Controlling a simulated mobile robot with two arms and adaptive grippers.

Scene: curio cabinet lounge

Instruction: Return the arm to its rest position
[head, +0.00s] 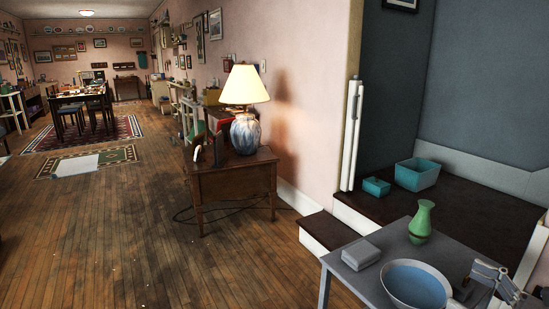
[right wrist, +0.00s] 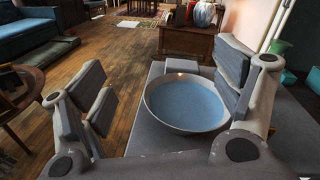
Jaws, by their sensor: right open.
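My right gripper (head: 488,283) is at the lower right of the head view, over the grey table (head: 393,238) beside a grey-rimmed bowl (head: 416,284) with a blue inside. In the right wrist view my right gripper (right wrist: 165,88) shows both fingers spread wide and empty. The bowl (right wrist: 187,104) appears between and beyond the fingers, nearer the right one; whether they touch it I cannot tell. My left arm and gripper are not in view.
A green vase (head: 422,222) and a small grey box (head: 361,254) stand on the table. Teal bins (head: 417,174) (head: 376,187) sit on the dark raised platform behind. A wooden cabinet (head: 233,180) with a lit lamp (head: 245,110) stands left. The wooden floor at left is mostly open.

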